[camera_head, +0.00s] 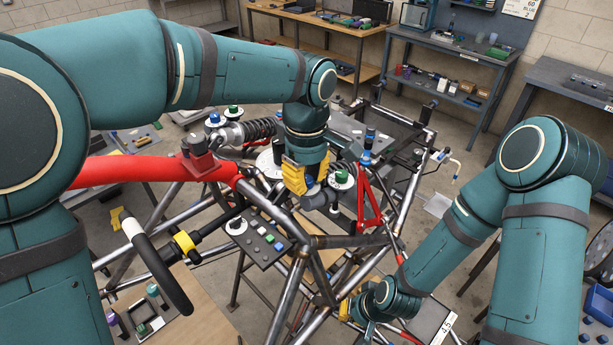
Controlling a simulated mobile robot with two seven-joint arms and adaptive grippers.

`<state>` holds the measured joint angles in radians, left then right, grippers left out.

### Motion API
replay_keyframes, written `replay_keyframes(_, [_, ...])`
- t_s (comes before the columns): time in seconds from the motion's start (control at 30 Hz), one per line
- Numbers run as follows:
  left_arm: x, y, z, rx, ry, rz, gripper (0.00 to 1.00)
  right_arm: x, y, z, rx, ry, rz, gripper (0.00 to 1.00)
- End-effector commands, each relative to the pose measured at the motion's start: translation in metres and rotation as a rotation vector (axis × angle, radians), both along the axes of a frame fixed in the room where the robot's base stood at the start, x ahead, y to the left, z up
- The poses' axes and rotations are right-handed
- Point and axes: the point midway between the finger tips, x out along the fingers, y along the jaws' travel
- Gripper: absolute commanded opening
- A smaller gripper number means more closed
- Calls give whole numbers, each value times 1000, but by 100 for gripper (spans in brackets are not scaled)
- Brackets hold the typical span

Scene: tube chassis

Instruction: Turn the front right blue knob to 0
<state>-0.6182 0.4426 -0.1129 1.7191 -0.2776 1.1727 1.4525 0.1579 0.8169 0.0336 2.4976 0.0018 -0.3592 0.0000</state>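My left gripper (309,187) points down from the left arm, in the middle of the head view. Its yellow fingers are at a blue knob (309,182), of which only a small patch shows between them. Whether the fingers press on it is too small to tell, and its dial marks are hidden. A green knob (341,177) on a white dial stands just right of it. My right gripper (347,309) is low in the picture, mostly hidden by its own wrist; a little yellow shows.
Another blue knob (214,118) and green knob (233,111) sit by a coil damper (259,128). More blue knobs (369,134) are right of the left gripper. Chassis tubes, a red tube (130,171), a switch panel (262,243) and a steering wheel (158,268) crowd the surroundings.

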Motion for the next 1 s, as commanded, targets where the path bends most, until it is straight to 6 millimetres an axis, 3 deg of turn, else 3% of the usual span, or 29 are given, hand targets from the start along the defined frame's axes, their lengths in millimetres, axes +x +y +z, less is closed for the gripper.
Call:
replay_keyframes(0.47, [0,0,1,-1,-1,-73,0,0,0,3,0,0,0,0])
replay_keyframes(1.0, [0,0,1,-1,-1,-527,0,0,0,16,1,1,4,0])
